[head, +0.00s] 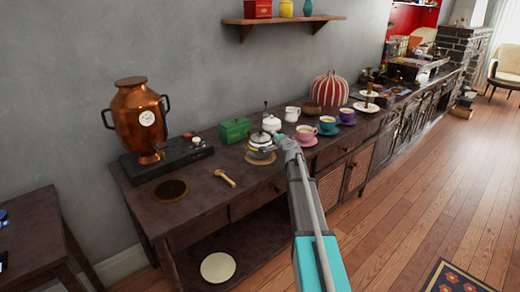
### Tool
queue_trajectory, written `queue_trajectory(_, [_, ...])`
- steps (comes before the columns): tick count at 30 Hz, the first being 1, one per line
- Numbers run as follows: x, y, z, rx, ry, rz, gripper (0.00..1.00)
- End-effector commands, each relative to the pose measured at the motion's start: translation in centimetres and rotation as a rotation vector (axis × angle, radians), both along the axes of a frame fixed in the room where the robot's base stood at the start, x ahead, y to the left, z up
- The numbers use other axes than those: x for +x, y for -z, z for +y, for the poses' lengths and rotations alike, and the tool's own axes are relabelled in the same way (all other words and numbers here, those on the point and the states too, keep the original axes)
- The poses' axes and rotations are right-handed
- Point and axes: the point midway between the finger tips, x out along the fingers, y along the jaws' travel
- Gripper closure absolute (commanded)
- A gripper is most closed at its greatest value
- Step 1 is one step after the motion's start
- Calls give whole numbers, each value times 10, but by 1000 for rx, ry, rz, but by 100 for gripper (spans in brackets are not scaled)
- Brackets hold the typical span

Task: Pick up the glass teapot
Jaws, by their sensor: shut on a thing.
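The small glass teapot (259,142) shows on the dark wooden sideboard, just above or on a round coaster (261,158). I cannot tell whether it touches the coaster. My gripper (278,139) reaches in from the lower right and is shut on the teapot's right side, by its handle. The fingers are small in view, and the arm hides part of the sideboard's front.
A copper samovar (139,115) stands on a black base at left. A green box (235,130), a white sugar pot (271,123) and pink (306,134), teal and purple cups stand close behind and right. A wooden scoop (225,178) lies in front.

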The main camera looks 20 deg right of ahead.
Motion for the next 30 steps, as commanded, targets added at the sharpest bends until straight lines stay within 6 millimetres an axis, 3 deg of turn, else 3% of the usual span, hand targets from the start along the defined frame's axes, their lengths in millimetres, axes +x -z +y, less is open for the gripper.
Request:
queue_trajectory(17, [0, -2, 0, 1, 0, 0, 100])
queue_trajectory(30, [0, -30, -1, 2, 1, 0, 100])
